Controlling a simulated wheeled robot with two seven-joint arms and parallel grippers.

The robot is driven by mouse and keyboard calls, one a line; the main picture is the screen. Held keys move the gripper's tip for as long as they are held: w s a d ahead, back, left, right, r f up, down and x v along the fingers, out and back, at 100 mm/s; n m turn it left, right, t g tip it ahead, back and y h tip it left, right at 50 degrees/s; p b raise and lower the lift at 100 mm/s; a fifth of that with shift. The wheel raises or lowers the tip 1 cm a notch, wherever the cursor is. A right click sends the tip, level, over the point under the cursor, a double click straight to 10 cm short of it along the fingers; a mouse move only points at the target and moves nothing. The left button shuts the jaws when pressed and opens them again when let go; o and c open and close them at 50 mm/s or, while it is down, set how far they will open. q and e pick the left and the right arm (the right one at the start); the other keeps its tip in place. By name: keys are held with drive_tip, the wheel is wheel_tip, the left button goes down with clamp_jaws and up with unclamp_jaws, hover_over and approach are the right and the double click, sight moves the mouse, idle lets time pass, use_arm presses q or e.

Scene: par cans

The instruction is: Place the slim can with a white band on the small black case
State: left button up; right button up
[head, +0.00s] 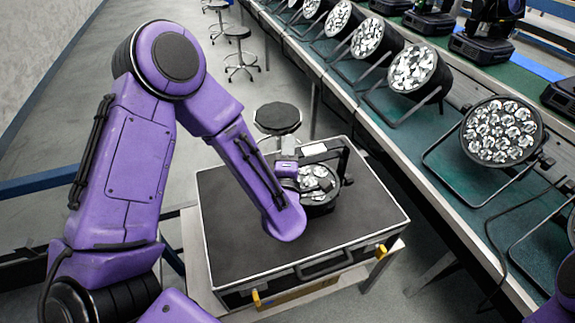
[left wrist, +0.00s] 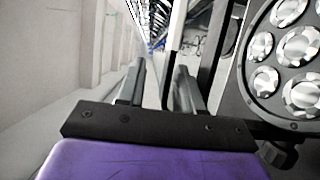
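The small black case (head: 235,230) has silver edges and lies flat on a low stand. A black slim can (head: 318,188) with a faceted lens rests on or just over the case's far right part, its bracket rising behind it. A white patch shows behind its lens; I cannot tell if it is the band. My left gripper (head: 288,150) is beside the can, on its left, partly hidden by my forearm. In the left wrist view its fingers (left wrist: 160,85) are apart, with a thin dark-edged strip between them. The can's lens (left wrist: 290,60) shows at right. My right gripper is out of view.
A long green-topped bench (head: 410,130) with several larger lamps runs along the right. A black stool (head: 278,118) stands just behind the case. The case's front and left top are bare. Grey floor lies to the left.

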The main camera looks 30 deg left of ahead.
use_arm(q)
drive_tip(key=p+v, duration=0.1)
drive_tip(key=v, duration=1)
drive_tip(key=shift+p, duration=0.4)
drive_tip(key=shift+w, duration=0.1)
